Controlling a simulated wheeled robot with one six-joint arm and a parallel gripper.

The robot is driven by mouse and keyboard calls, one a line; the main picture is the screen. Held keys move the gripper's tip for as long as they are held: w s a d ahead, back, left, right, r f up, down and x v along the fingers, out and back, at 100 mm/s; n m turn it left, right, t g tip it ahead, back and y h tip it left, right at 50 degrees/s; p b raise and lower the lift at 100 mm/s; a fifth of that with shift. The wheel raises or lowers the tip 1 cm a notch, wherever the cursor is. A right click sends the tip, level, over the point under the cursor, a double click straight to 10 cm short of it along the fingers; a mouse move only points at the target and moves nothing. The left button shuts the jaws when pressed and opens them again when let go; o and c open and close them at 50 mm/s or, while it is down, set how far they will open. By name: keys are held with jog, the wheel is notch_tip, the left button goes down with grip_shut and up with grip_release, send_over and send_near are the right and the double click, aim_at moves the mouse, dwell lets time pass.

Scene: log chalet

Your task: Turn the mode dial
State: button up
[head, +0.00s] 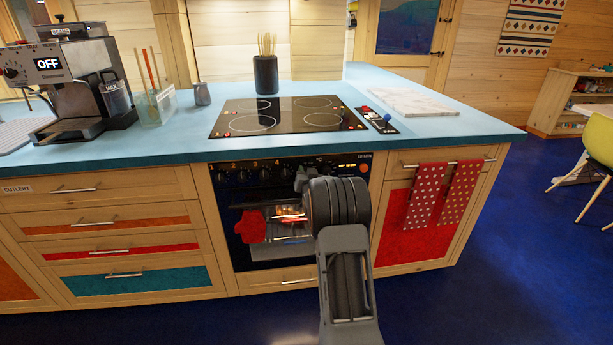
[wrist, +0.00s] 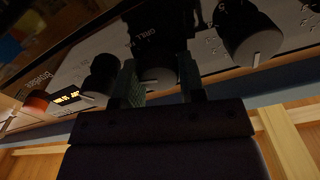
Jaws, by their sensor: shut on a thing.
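The oven's control panel (head: 270,172) runs along the top of the oven front in the head view, with a row of black dials. My gripper (head: 301,178) reaches this panel, and my arm hides the panel just right of the middle. In the wrist view my gripper (wrist: 158,85) has one finger on each side of a black dial (wrist: 155,68) and is shut on it. The dial has a pale pointer mark at its near edge. Lettering beside it looks like a grill label. I take this to be the mode dial.
In the wrist view, other dials sit close by, one on the left (wrist: 102,76) and one on the right (wrist: 250,38). A lit display (wrist: 67,97) and an orange button (wrist: 36,103) are further left. A red mitt (head: 250,226) hangs at the oven door below.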

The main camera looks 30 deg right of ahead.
jog(key=n+b, duration=0.2)
jog(key=b, duration=0.1)
jog(key=n+b, duration=0.2)
jog(key=n, duration=0.1)
jog(key=shift+a+f+b, duration=0.1)
jog(key=shift+f+b, duration=0.1)
jog(key=shift+b, duration=0.2)
jog(key=n+b, duration=0.5)
jog(key=shift+w, duration=0.1)
jog(key=n+b, duration=0.5)
jog(key=n, duration=0.1)
jog(key=shift+a+n+b, duration=0.1)
jog(key=shift+n+b, duration=0.2)
jog(key=shift+b, duration=0.1)
jog(key=shift+r+n+b, duration=0.1)
jog(key=shift+n+b, duration=1.45)
jog(key=shift+n, duration=0.45)
jog(key=o, duration=0.9)
jog(key=shift+o, duration=0.2)
jog(key=p+v, duration=0.2)
jog(key=v, duration=1.1)
jog(key=shift+s+a, duration=0.2)
jog(key=shift+s, duration=0.1)
